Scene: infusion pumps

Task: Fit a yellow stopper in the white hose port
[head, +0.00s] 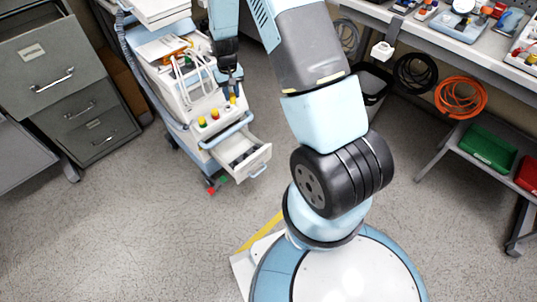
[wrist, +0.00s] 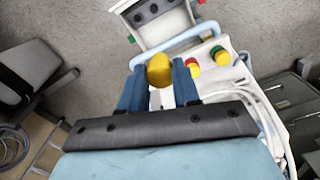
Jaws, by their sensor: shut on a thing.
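My gripper (head: 232,86) is shut on a yellow stopper (head: 233,99) above the front of the white cart top. In the wrist view the stopper (wrist: 159,70) sits between the two blue fingers (wrist: 159,88). A red-and-yellow piece (wrist: 193,64) and a green-and-yellow piece (wrist: 220,55) stand on the cart beside it. In the head view they show as the red one (head: 214,113) and the green-and-yellow one (head: 201,122). The white hose port is not clear to me; the stopper and fingers cover the spot beneath, so I cannot tell whether the stopper touches it.
The cart has a light-blue front handle (head: 229,133) and an open drawer (head: 243,155) below it. White hoses (head: 187,81) lie on the cart behind the red and green pieces. A grey cabinet (head: 60,80) stands to the left. The floor in front is clear.

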